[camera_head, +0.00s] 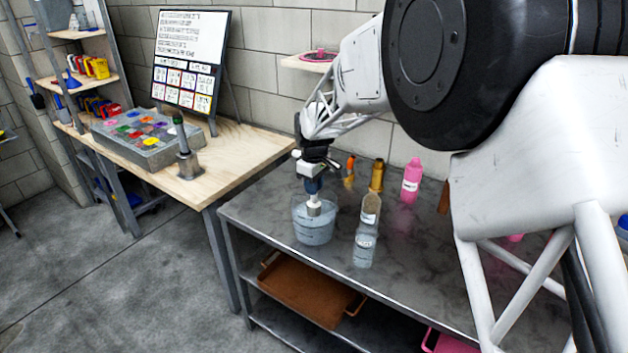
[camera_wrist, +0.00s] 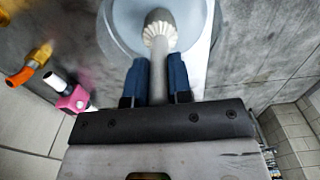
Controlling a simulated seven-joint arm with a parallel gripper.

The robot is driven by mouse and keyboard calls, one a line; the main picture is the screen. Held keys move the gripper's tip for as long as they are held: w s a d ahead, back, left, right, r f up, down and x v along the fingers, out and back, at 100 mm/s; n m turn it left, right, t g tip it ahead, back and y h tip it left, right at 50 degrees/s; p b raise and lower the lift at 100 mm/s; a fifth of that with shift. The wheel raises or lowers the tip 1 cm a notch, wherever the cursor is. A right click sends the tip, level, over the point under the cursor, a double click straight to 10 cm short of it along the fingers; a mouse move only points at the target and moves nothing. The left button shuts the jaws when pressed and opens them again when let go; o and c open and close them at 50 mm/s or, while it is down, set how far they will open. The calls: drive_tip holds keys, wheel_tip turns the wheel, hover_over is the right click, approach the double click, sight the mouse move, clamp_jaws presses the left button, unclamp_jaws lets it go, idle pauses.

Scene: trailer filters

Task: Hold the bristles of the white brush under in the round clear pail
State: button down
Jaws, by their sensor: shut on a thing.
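The round clear pail (camera_head: 302,233) stands on the grey metal bench and appears to hold bluish liquid. My gripper (camera_head: 313,186), with blue fingers, is above the pail, pointing down. In the wrist view my gripper (camera_wrist: 158,80) is shut on the grey handle of the white brush (camera_wrist: 160,42). The brush (camera_head: 314,207) hangs about upright below the fingers, its head at the pail's mouth. In the wrist view the pale bristles lie within the outline of the pail (camera_wrist: 119,20). I cannot tell how deep the bristles are or whether liquid covers them.
A clear container (camera_head: 365,250) and a tan-topped one (camera_head: 371,208) stand right of the pail. A pink bottle (camera_head: 411,182), an amber bottle (camera_head: 377,176) and an orange-topped item (camera_head: 349,170) stand behind. A wooden table (camera_head: 235,150) is at left. The bench's front left is clear.

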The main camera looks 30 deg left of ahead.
sight(314, 202)
drive_tip(key=shift+f, duration=2.8)
idle(1.4)
drive_tip(key=shift+r, duration=7.05)
